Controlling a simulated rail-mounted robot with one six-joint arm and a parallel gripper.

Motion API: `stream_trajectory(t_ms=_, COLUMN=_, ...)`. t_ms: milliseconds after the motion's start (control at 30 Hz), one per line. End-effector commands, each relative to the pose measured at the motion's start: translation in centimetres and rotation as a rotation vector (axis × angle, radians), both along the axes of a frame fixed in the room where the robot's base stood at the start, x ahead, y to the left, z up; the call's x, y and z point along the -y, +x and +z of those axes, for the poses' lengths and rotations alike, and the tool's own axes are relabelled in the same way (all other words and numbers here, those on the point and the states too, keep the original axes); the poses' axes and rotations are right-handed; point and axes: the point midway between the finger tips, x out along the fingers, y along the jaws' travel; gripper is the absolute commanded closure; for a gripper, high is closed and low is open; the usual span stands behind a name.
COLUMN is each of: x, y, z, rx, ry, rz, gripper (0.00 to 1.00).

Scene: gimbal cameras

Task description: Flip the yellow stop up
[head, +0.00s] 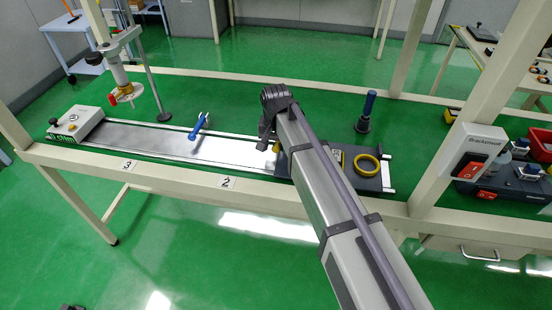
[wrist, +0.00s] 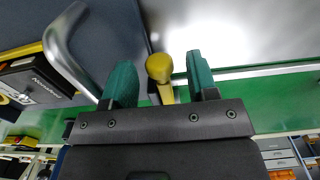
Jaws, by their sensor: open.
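The yellow stop shows in the wrist view as a rounded yellow knob on a short yellow stem (wrist: 159,68). It lies between the two green fingers of my gripper (wrist: 161,78). In the head view a small yellow part of the stop (head: 276,147) shows beside my gripper (head: 268,140), at the right end of the silver conveyor plate (head: 150,138). My arm hides most of that spot.
A curved metal handle (wrist: 62,50) stands close to the left finger in the wrist view. In the head view, a blue-handled part (head: 198,127) rests on the conveyor. A yellow ring (head: 367,165) and a blue post (head: 366,112) stand right of my arm. A red-switch box (head: 472,155) is further right.

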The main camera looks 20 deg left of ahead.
Motion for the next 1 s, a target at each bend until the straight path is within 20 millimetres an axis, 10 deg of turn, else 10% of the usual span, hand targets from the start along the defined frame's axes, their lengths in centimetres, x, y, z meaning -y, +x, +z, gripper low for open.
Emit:
stream_trajectory(t_ms=300, x=0.02, y=0.00, z=-0.79, rx=0.000, ry=0.000, rz=0.000, gripper=0.47)
stream_trajectory(t_ms=1000, x=0.02, y=0.00, z=-0.80, rx=0.000, ry=0.000, rz=0.000, gripper=1.00)
